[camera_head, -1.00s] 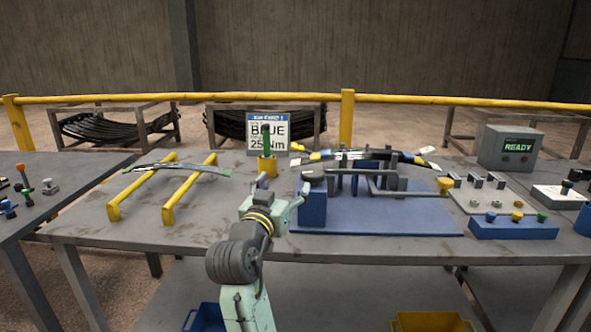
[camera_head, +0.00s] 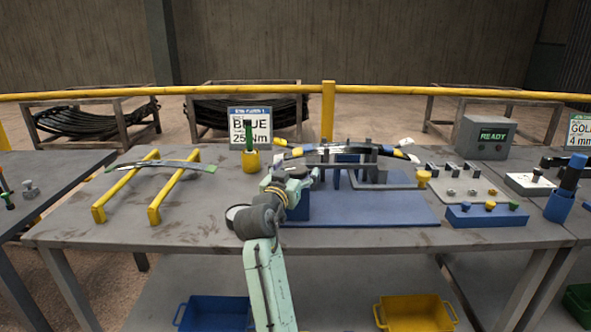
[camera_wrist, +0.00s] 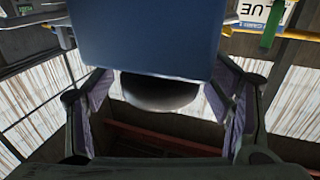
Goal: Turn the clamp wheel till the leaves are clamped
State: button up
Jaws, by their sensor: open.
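The clamp fixture has a blue base plate (camera_head: 365,208) and a blue block (camera_head: 297,205) at its left end. In the wrist view the blue block (camera_wrist: 150,40) fills the top middle. A dark rounded part, which looks like the clamp wheel (camera_wrist: 160,93), sits at its edge. My gripper (camera_wrist: 162,88) is open, with one finger on either side of the wheel; contact cannot be told. In the head view my gripper (camera_head: 302,178) covers the wheel. The leaves (camera_head: 345,150) lie across the fixture, with yellow and blue bands near their ends.
A grey bar with a yellow knob (camera_head: 424,178) extends at the fixture's right. A yellow cup (camera_head: 251,161) with a green tool stands behind my gripper. Yellow rails (camera_head: 172,188) hold another leaf at left. The control box (camera_head: 486,137) reads READY. The table's front left is clear.

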jog(key=shift+c, duration=0.4)
jog(key=c, duration=1.1)
jog(key=shift+f+h+b, duration=0.1)
jog(key=shift+h+b, duration=0.2)
jog(key=shift+b, duration=0.1)
jog(key=shift+a+f+m+g+h+b, duration=0.15)
jog(key=shift+m+g+h+b, duration=0.15)
jog(key=shift+m+h+b, duration=0.3)
jog(key=m+g+h+b, duration=0.3)
jog(key=h, duration=0.1)
jog(key=shift+w, duration=0.1)
jog(key=m+g+h, duration=0.1)
jog(key=m+g+h+b, duration=0.1)
jog(key=m+g+h, duration=0.1)
jog(key=g, duration=0.1)
jog(key=shift+r+m+h, duration=0.25)
jog(key=shift+m+h, duration=0.15)
jog(key=shift+m+g+h, duration=0.8)
jog(key=shift+m+g, duration=0.4)
jog(key=shift+g, duration=0.6)
jog(key=shift+m+g, duration=0.3)
jog(key=shift+g, duration=0.1)
